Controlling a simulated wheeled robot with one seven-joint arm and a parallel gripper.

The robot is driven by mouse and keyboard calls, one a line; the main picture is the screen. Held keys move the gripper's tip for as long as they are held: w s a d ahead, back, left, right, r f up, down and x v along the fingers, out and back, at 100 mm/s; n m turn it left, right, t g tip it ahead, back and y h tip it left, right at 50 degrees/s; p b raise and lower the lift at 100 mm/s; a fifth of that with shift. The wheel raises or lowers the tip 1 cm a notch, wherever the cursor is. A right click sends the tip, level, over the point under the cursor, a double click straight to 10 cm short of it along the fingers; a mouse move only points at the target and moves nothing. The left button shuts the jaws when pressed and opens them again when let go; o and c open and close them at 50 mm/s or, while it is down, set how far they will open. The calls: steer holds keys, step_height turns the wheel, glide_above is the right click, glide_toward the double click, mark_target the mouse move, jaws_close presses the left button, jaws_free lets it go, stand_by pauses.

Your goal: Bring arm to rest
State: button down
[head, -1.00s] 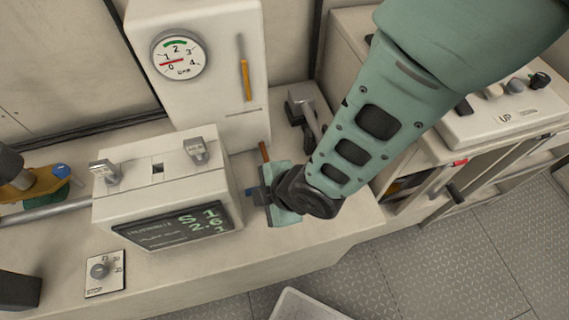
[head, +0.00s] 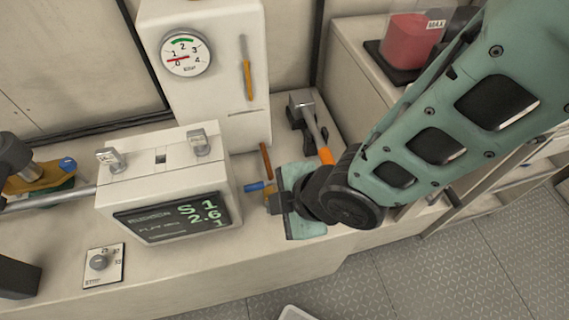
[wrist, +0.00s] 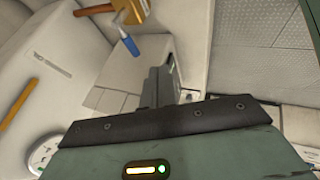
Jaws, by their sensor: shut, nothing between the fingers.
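My arm (head: 440,130) reaches in from the right over the bench in the head view. My gripper (head: 272,200) is beside the right side of the display box (head: 170,215), above the bench top. In the wrist view the dark fingers (wrist: 158,88) are together with nothing between them. A blue-handled tool (head: 256,186) shows just behind the gripper, and its blue handle also shows in the wrist view (wrist: 129,46). I cannot tell how far the fingers are from it.
A hammer (head: 318,135) with an orange grip lies behind my gripper. A gauge cabinet (head: 205,95) stands at the back. A red container (head: 410,42) sits at the back right. A dial plate (head: 103,265) is at front left. The floor (head: 430,275) at the right is open.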

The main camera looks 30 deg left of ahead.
steer(key=shift+v, duration=1.9)
steer(key=shift+s, duration=0.1)
